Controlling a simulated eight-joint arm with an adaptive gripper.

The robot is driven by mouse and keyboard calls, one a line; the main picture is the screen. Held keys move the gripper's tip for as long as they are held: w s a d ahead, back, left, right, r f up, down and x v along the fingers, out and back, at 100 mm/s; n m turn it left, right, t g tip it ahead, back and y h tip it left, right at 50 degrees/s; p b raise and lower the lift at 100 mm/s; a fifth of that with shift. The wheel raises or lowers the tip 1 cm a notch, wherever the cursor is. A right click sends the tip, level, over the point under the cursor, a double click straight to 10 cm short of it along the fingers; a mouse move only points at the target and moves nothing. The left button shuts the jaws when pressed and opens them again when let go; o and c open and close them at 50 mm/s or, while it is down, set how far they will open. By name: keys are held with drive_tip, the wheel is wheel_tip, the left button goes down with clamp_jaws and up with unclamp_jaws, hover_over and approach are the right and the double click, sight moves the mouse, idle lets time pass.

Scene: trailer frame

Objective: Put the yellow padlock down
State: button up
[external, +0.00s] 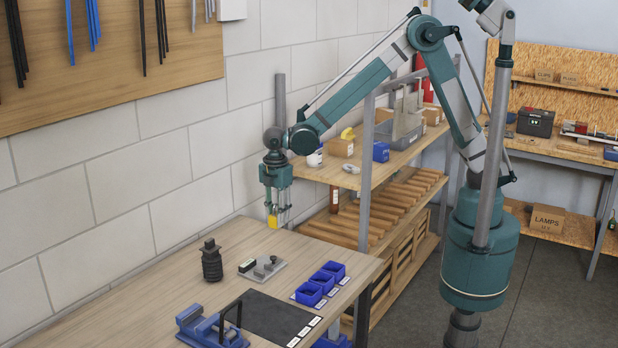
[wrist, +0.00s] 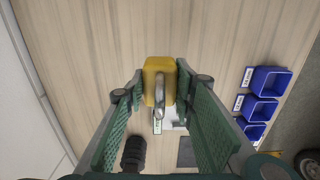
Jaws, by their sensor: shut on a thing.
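The yellow padlock (external: 273,221) hangs below my gripper (external: 277,206), above the far end of the wooden workbench (external: 170,270). In the wrist view the padlock (wrist: 158,75) has a yellow body and a grey metal shackle. My gripper (wrist: 158,98) is shut on it, with a green finger on each side. The padlock appears to be clear of the bench top, with bare wood beneath it.
A black stacked object (external: 211,260) stands on the bench, beside a grey plate (external: 262,268) with small parts. Several blue bins (external: 322,281) line the right edge. A blue vise (external: 212,328) and a dark mat (external: 268,318) are nearer. A shelf unit (external: 345,170) stands behind.

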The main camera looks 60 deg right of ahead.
drive_tip(key=d, duration=0.5)
drive_tip(key=shift+s+d+f, duration=0.1)
drive_tip(key=shift+s+d, duration=0.15)
drive_tip(key=shift+d, duration=0.15)
drive_tip(key=shift+f, duration=0.1)
drive_tip(key=shift+f, duration=3.05)
drive_tip(key=shift+f, duration=1.85)
drive_tip(key=shift+f+b, duration=0.2)
drive_tip(key=shift+b, duration=0.15)
drive_tip(key=o, duration=1.1)
